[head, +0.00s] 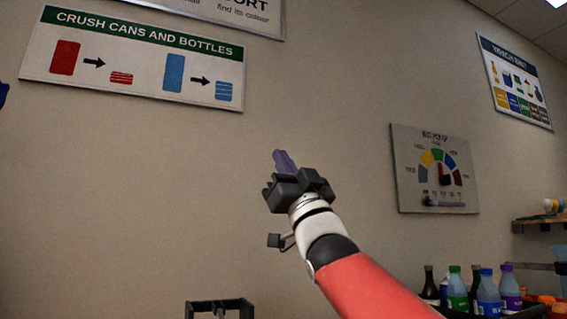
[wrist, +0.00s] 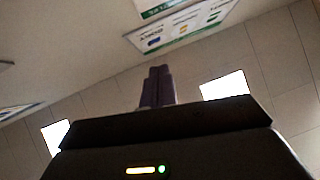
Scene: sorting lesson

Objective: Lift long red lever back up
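No long red lever can be made out in either view. My gripper (head: 284,160) is raised in front of the bare wall in the head view, its purple fingers pointing up. The wrist view shows the fingers (wrist: 157,88) side by side and touching, with nothing seen between them. The top of a black frame (head: 190,308) with a small grey part inside shows at the bottom edge of the head view, below and left of my gripper. The rest of it is cut off.
Several bottles (head: 488,290) stand in a dark crate at the lower right. A wall panel with a coloured dial (head: 408,180) hangs right of my arm. A shelf (head: 540,221) is at the right edge. A can-crushing sign (head: 140,85) is at upper left. The space left of my gripper is clear.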

